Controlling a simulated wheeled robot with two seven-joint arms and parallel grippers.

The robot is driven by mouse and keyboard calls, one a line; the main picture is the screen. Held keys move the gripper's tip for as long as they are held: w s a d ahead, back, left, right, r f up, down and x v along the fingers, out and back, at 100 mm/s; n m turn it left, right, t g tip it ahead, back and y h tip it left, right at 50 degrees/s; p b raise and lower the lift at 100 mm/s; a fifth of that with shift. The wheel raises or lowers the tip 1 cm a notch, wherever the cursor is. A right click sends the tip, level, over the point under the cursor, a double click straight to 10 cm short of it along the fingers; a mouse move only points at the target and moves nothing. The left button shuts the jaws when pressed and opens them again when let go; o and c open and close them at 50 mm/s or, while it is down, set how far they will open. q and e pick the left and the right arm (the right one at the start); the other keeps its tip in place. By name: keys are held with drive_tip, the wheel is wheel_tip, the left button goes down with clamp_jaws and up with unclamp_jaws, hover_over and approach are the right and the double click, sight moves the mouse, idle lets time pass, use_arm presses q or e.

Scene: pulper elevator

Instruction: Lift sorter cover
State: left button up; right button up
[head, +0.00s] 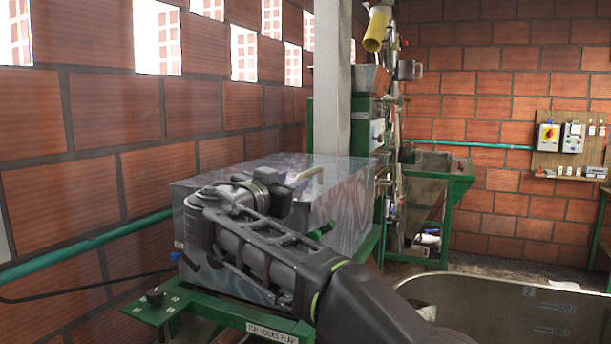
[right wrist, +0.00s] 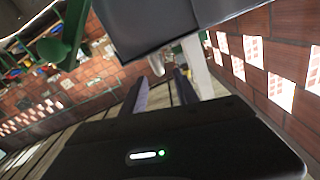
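The sorter cover (head: 345,193) is a large, glossy grey box-shaped hood on a green frame in the middle of the head view. It looks down on the frame, though my arm hides much of its front. A pale bar, perhaps its handle (head: 312,173), shows on top. My right gripper (head: 296,187) is over the cover's top, close to this bar; I cannot tell whether they touch. In the right wrist view the right gripper (right wrist: 162,88) has its two fingers apart, with nothing clearly between them. A dark grey panel (right wrist: 165,18), likely the cover, fills the top. My left gripper is not in view.
A concrete pillar (head: 333,85) stands close behind the cover. The brick wall (head: 100,130) and a green pipe (head: 90,245) run along the left. A round metal tank (head: 520,305) stands at lower right.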

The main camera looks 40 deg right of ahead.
sight(298, 177)
drive_tip(key=p+x, duration=0.4)
drive_tip(key=x, duration=0.2)
drive_tip(key=shift+w+d+r, duration=0.15)
drive_tip(key=shift+w+d, duration=0.05)
drive_tip(key=shift+d, duration=0.2)
drive_tip(key=shift+w+d, duration=0.25)
drive_tip(key=shift+d, duration=0.25)
clamp_jaws()
idle(0.8)
